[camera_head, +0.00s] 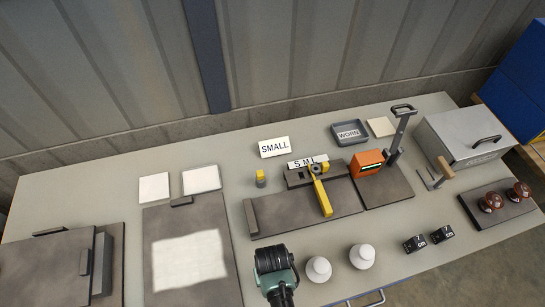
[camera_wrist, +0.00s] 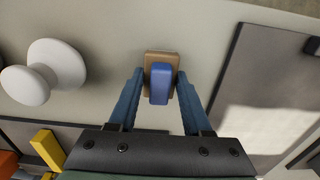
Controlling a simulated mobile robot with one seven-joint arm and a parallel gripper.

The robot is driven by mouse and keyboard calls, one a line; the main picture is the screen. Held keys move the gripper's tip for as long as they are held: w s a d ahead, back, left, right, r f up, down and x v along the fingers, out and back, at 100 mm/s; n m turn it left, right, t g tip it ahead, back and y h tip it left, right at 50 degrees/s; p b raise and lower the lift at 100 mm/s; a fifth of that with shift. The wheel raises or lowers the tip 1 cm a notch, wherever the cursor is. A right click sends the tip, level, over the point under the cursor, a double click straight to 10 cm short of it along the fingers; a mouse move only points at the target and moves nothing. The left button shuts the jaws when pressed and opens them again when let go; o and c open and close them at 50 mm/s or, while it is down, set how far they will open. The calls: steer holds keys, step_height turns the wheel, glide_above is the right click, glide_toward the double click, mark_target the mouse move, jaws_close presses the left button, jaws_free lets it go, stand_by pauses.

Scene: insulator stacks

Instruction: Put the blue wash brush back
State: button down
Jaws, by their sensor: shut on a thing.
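The blue wash brush (camera_wrist: 159,88) shows in the wrist view as a blue grip on a tan block. My gripper (camera_wrist: 159,77) is shut on it, with one blue finger on each side. The brush is over or on the grey table; I cannot tell whether it touches the surface. In the head view, my arm's dark and teal end is at the front edge of the table, left of the white insulators, and it hides the fingers and the brush.
White insulators (camera_head: 319,269) stand right of my arm; one also shows in the wrist view (camera_wrist: 50,70). A dark board with a pale patch (camera_head: 189,259) lies left. A yellow-armed gauge (camera_head: 320,196), orange device (camera_head: 366,162), grey tray (camera_head: 350,132) and metal box (camera_head: 466,136) stand farther back or right.

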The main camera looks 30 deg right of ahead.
steer(key=shift+f, duration=0.1)
steer(key=shift+c, duration=1.7)
jaws_free()
step_height(320, 180, up, 12)
